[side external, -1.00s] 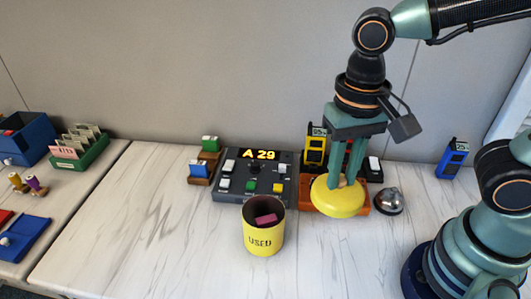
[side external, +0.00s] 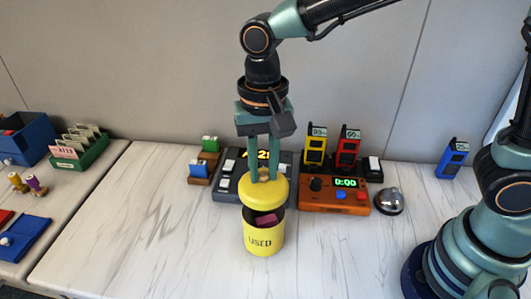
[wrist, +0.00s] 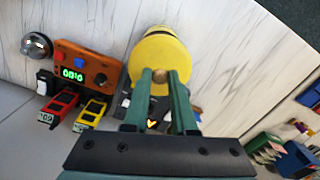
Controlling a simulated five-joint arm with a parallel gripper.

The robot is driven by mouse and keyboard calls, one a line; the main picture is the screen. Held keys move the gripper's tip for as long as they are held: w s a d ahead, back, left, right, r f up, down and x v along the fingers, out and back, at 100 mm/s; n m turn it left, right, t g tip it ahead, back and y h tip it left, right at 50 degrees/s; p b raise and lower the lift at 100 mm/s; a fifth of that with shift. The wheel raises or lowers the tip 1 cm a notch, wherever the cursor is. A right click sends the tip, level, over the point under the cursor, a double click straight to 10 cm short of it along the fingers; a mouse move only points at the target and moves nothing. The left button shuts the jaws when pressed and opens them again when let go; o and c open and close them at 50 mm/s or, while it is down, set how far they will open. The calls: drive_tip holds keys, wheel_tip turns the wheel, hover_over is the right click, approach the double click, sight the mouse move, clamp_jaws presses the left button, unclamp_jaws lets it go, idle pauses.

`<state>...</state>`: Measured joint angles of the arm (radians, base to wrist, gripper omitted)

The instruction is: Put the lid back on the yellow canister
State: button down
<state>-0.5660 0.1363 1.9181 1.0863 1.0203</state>
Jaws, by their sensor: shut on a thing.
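The yellow canister (side external: 263,238), marked USED, stands upright on the table with its mouth partly open to view. A pink block (side external: 266,219) shows inside it. My gripper (side external: 263,176) is shut on the knob of the round yellow lid (side external: 263,192). The lid hangs just above the canister's mouth, with a dark gap showing under its front edge. In the wrist view, the lid (wrist: 160,55) covers most of the canister, and my gripper (wrist: 160,77) has its fingers on either side of the knob.
Behind the canister stands a grey control panel (side external: 228,190), partly hidden by my gripper. An orange timer box (side external: 330,208) and a silver bell (side external: 389,201) are to the right. Yellow (side external: 315,146), red (side external: 347,148) and blue (side external: 453,158) devices stand at the back. The front table is clear.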

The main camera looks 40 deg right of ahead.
drive_tip(key=shift+f, duration=3.15)
drive_tip(key=shift+f, duration=0.2)
drive_tip(key=shift+c, duration=0.8)
unclamp_jaws()
drive_tip(key=shift+r, duration=0.1)
drive_tip(key=shift+r, duration=3.45)
